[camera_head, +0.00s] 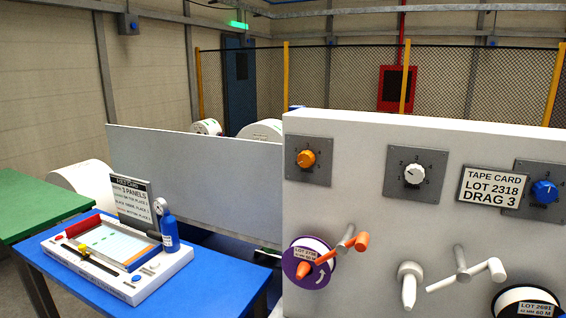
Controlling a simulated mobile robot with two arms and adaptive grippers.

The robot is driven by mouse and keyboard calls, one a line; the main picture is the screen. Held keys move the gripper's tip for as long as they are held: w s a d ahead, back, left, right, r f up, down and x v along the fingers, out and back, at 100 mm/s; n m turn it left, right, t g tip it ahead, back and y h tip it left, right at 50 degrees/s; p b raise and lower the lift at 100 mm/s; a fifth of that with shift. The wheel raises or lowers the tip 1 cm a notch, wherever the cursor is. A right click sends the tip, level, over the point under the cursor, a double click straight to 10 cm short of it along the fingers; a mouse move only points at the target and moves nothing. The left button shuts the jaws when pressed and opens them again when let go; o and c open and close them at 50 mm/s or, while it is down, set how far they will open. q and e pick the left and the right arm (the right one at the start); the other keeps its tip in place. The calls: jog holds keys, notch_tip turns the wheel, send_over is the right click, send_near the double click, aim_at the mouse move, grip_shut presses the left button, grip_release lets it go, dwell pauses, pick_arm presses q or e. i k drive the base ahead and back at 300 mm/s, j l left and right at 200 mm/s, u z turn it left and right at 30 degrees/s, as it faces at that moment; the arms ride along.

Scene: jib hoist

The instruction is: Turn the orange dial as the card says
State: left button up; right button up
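The orange dial (306,159) sits on a grey plate at the upper left of the white panel (455,140). Its pointer and the small numbers around it are too small to read surely. The tape card (492,188), on the panel between the white dial and the blue dial, reads "TAPE CARD LOT 2318 DRAG 3". A white dial (413,174) and a blue dial (544,191) sit to the right of the orange one on similar plates. Neither of my grippers is in view.
Below the orange dial are a purple-rimmed spool (290,268) and an orange-tipped crank (336,251). White handles (465,275) stick out further right, above a spool labelled LOT 2691 (528,303). A blue table (225,288) bears a sealing-like device and a blue bottle (169,232).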

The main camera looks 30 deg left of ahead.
aim_at(307, 158)
jog(key=k+j+u, duration=0.1)
jog(key=u, duration=0.65)
